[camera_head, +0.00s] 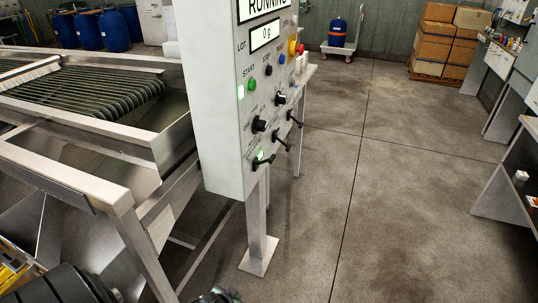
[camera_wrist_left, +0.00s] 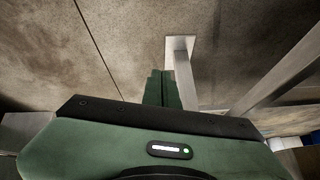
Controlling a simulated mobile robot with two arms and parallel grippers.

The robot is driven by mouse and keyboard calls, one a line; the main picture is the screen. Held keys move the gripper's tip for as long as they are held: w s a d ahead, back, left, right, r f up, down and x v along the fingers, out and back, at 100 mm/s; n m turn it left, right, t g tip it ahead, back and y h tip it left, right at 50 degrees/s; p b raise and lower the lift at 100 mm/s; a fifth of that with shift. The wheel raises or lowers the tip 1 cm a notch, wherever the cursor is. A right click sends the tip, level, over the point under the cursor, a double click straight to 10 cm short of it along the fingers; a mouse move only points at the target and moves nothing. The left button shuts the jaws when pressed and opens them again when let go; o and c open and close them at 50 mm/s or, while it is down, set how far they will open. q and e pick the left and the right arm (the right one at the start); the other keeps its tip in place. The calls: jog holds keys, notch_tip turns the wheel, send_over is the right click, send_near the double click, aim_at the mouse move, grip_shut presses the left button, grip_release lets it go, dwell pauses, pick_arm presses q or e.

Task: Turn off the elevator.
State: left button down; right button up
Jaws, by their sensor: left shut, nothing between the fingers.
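The front carries a green START button (camera_head: 252,85), dark and blue buttons, black knobs and several black levers. I cannot read which control is labelled elevator. My left gripper (camera_head: 218,296) shows only slightly at the bottom edge, below the panel. In the left wrist view its green fingers (camera_wrist_left: 161,88) are shut and empty.
The panel's metal post and foot plate (camera_head: 258,256) stand on the floor; the foot plate also shows in the left wrist view (camera_wrist_left: 180,42). The metal roller machine (camera_head: 90,180) fills the left. Benches (camera_head: 510,200) stand at right. The floor between is open.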

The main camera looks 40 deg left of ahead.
pick_arm(q)
jog(key=w+a+r+n+t+y, duration=0.1)
jog(key=w+a+r+t, duration=0.1)
jog(key=w+r, duration=0.6)
jog(key=w+a+r+t, duration=0.1)
jog(key=w+a+r, duration=0.3)
jog(key=r, duration=0.7)
jog(key=w+d+r+t, duration=0.1)
jog(key=w+r+t, duration=0.1)
jog(key=r, duration=1.2)
jog(key=w+d+r+n+t+p, duration=0.1)
jog(key=w+r+t, duration=0.2)
jog(key=r, duration=1.1)
jog(key=shift+w+d+r, duration=0.3)
jog(key=shift+w+d, duration=0.05)
jog(key=shift+w, duration=0.25)
jog(key=shift+w, duration=0.1)
jog(key=p, duration=0.1)
send_over(269, 162)
notch_tip(269, 162, down, 2)
notch_tip(269, 162, down, 4)
jog(key=shift+r+p, duration=0.2)
jog(key=shift+p, duration=0.1)
jog(key=shift+f, duration=0.5)
